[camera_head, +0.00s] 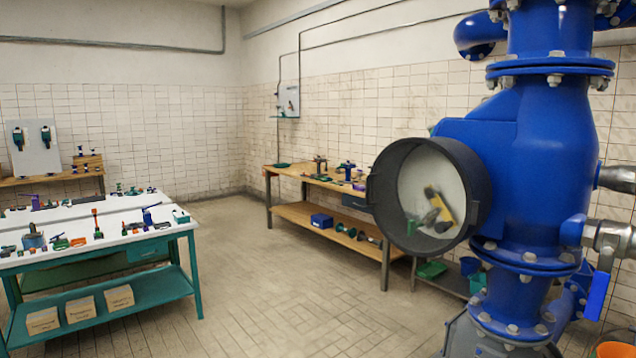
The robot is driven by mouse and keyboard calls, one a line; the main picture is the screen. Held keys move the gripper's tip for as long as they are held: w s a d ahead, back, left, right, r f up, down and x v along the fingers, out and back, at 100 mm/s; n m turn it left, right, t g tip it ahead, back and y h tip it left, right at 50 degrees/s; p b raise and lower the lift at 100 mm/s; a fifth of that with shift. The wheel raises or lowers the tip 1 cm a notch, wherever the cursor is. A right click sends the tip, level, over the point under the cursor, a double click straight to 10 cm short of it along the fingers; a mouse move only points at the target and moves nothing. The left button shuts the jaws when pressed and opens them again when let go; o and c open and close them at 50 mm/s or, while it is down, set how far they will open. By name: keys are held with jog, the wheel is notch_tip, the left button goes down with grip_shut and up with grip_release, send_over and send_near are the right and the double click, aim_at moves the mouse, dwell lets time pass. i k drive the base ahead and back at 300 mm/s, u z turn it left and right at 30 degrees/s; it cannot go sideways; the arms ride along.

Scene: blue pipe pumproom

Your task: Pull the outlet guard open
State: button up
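A large blue pump body (545,130) stands at the right. On its left side is a dark grey round ring (478,185), which looks like the outlet guard; I cannot be sure of this. The ring has a small lug (370,193) on its left edge and frames a pale round face. A yellow and black object (438,204) shows within the ring, with a dull greenish shape beside it. I cannot tell whether these are behind a clear pane. My gripper is not in view.
A wooden bench (325,184) with parts stands behind the ring, against the wall. A white-topped green table (165,236) stands at the left. Metal valve fittings (612,238) with a blue lever (597,296) jut out at the right. The tiled floor between the table and pump is clear.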

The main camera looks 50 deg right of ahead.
aim_at(472, 207)
jog(key=i, duration=0.5)
jog(key=z, duration=2.35)
jog(key=i, duration=0.5)
jog(key=u, duration=2.25)
